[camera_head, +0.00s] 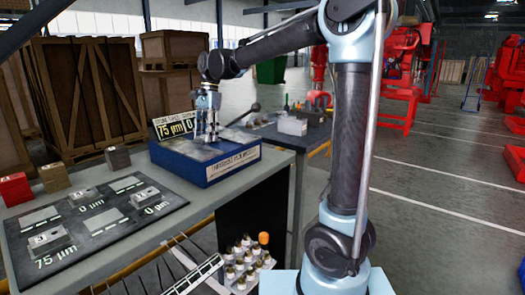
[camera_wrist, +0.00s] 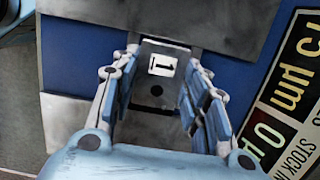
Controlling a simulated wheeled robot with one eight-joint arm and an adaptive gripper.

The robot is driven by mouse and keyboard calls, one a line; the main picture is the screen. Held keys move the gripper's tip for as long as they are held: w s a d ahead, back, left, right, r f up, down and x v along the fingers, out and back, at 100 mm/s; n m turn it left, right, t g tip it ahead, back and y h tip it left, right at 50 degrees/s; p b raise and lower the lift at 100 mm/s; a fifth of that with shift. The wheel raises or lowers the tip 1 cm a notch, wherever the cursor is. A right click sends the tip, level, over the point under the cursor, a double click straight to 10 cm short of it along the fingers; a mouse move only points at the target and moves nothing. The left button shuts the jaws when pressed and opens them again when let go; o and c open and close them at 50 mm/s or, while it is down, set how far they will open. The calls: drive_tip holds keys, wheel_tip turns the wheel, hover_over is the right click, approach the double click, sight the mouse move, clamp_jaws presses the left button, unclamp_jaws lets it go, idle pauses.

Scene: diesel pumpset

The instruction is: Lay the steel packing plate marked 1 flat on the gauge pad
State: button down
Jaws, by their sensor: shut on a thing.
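The steel packing plate marked 1 (camera_wrist: 161,68) is between the fingers of my gripper (camera_wrist: 164,60), its white label facing the wrist camera. In the camera_head view, my gripper (camera_head: 207,137) points down over the blue gauge box (camera_head: 236,167) on the bench. The plate cannot be made out clearly there. In the wrist view, a grey steel surface (camera_wrist: 215,22) on the blue body lies beyond the plate; it looks like the gauge pad. I cannot tell whether the plate touches it.
A display board (camera_head: 174,124) reading 75 µm stands behind the gauge box. A rack of bottles (camera_head: 240,270) stands below the bench edge.

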drive_tip(key=shift+r, duration=1.85)
